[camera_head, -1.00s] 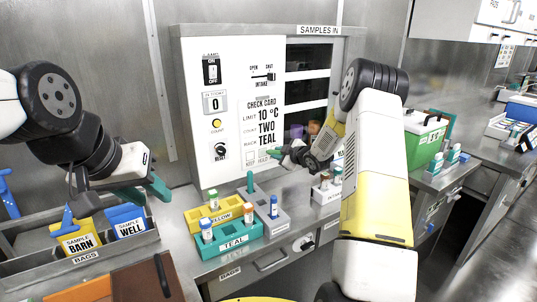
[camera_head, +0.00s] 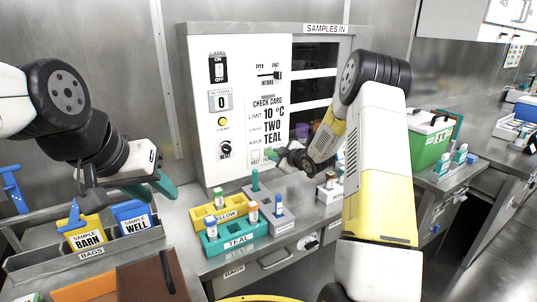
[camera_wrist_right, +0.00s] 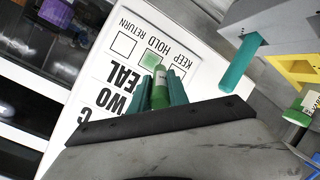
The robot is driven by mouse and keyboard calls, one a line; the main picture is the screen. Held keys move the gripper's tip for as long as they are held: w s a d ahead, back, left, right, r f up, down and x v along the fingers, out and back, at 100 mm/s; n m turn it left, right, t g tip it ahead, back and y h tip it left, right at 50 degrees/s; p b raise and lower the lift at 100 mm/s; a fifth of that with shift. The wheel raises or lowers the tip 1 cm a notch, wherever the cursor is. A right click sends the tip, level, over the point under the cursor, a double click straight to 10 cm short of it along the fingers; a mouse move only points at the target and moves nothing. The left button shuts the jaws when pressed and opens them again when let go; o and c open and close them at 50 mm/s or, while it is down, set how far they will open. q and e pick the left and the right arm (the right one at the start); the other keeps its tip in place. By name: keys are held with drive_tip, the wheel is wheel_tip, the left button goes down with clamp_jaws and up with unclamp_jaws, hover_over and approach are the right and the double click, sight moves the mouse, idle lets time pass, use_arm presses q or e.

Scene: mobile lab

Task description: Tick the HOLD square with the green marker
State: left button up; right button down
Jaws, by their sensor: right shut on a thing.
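The check card (camera_head: 268,125) is on the front of the white panel. In the right wrist view it appears inverted, with the KEEP, HOLD and RETURN squares in a row. My right gripper (camera_head: 272,154) is shut on the green marker (camera_wrist_right: 160,90) at the card's lower edge. The marker points at the middle square, HOLD (camera_wrist_right: 151,60), where a pale green patch shows. I cannot tell whether the tip touches the card. The RETURN square (camera_wrist_right: 124,44) looks blank. My left gripper (camera_head: 152,190) is open and empty above the bag holders.
The yellow rack (camera_head: 205,216), teal rack (camera_head: 238,243) and a grey rack (camera_head: 285,222) stand on the bench below the panel. Bag holders (camera_head: 88,254) are at the left. A green box (camera_head: 428,148) stands right of my right arm.

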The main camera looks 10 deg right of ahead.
drive_tip(key=shift+s+d, duration=0.35)
drive_tip(key=shift+s, duration=0.45)
drive_tip(key=shift+s+d, duration=0.3)
drive_tip(key=shift+s, duration=0.5)
drive_tip(key=shift+s+d, duration=0.35)
drive_tip(key=shift+s, duration=0.45)
drive_tip(key=s, duration=0.1)
drive_tip(key=s+d, duration=0.1)
drive_tip(key=shift+s+d, duration=0.1)
drive_tip(key=shift+s, duration=0.25)
